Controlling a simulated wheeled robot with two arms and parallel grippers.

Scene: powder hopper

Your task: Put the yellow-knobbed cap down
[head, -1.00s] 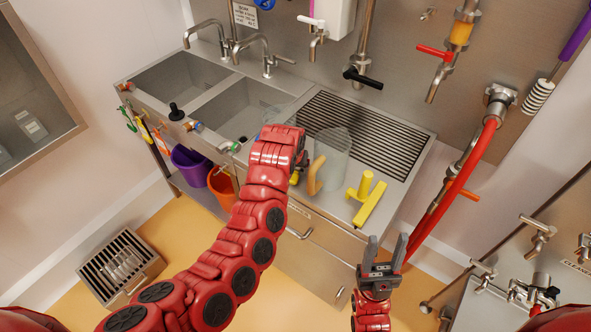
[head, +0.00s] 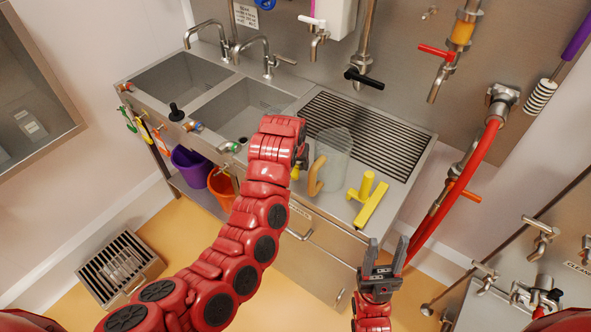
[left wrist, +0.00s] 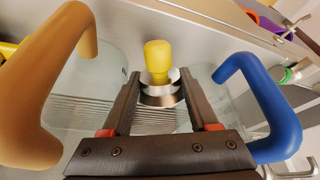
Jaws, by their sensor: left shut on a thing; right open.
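The yellow-knobbed cap (left wrist: 160,92) is a shiny metal disc with a yellow knob, upright between the fingers of my left gripper (left wrist: 158,88) in the left wrist view. My left gripper is shut on it. In the head view my left gripper (head: 301,158) is over the counter's front part, left of a clear jug, and its arm hides much of that area. A small yellow bit, probably the knob (head: 295,173), shows under it. Whether the cap touches a surface cannot be told. My right gripper (head: 383,260) is open and empty, in front of the counter.
The clear jug (head: 335,150) has a tan handle (left wrist: 45,80). A blue handle (left wrist: 262,100) is on the other side of the left gripper. A yellow T-shaped tool (head: 370,205) lies on the counter's front right. The ribbed drainboard (head: 375,128) is clear behind. Sinks (head: 180,80) lie left.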

